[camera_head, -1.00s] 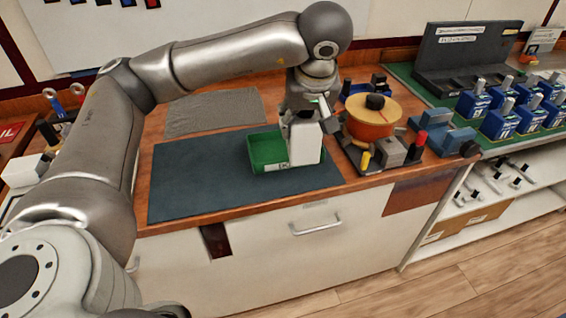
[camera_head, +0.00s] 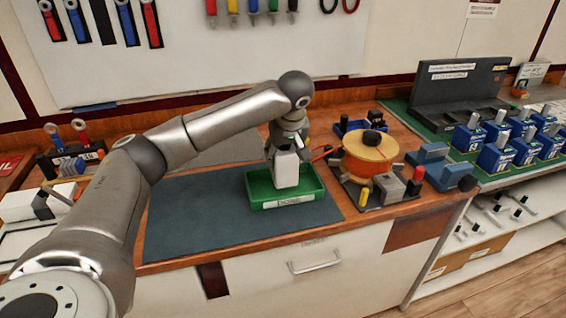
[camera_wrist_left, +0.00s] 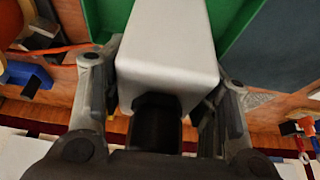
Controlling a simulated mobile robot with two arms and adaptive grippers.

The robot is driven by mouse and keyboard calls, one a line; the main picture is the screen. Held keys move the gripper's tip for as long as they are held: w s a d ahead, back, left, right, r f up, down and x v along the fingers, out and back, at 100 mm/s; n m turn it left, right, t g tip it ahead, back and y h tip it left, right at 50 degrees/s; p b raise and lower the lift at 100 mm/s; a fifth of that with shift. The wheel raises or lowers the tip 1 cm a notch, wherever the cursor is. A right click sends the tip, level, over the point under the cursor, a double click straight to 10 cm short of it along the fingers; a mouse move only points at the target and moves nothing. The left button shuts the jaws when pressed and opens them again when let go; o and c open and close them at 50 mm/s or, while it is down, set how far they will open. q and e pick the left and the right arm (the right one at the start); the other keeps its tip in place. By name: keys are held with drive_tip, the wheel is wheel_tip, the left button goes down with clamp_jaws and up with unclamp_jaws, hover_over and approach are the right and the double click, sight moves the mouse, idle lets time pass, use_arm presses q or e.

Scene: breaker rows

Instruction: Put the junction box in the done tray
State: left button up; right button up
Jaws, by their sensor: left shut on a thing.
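The junction box (camera_head: 286,169) is a white, upright block. My left gripper (camera_head: 284,150) is shut on its upper part. In the left wrist view the box (camera_wrist_left: 168,50) sits between the two fingers (camera_wrist_left: 165,85). The done tray (camera_head: 256,197) is a green, open tray with a white label on its front. The box's lower end is within the tray's outline in the head view; I cannot tell whether it touches the tray floor. Green tray wall (camera_wrist_left: 108,16) shows beside the box in the left wrist view. My right gripper is not in view.
The tray stands on a dark mat (camera_head: 190,221) with bare room to its left. An orange spool (camera_head: 368,158) on a cluttered base stands close at its right. Blue breakers (camera_head: 498,147) stand in rows at far right. A tool rack (camera_head: 72,160) is at left.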

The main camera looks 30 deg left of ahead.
use_arm(q)
drive_tip(key=shift+w+a+f, duration=0.15)
drive_tip(key=shift+w+f, duration=0.05)
drive_tip(key=shift+f, duration=0.05)
wheel_tip(320, 180, down, 3)
drive_tip(key=shift+w+a+p, duration=0.1)
drive_tip(key=shift+a+p, duration=0.05)
drive_tip(key=shift+p, duration=0.45)
drive_tip(key=shift+f, duration=0.25)
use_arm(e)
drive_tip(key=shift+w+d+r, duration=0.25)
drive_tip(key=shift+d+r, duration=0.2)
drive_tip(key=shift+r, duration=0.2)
use_arm(q)
drive_tip(key=shift+f, duration=0.15)
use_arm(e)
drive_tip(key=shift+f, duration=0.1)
use_arm(q)
drive_tip(key=o, duration=1.4)
drive_tip(key=shift+c, duration=0.2)
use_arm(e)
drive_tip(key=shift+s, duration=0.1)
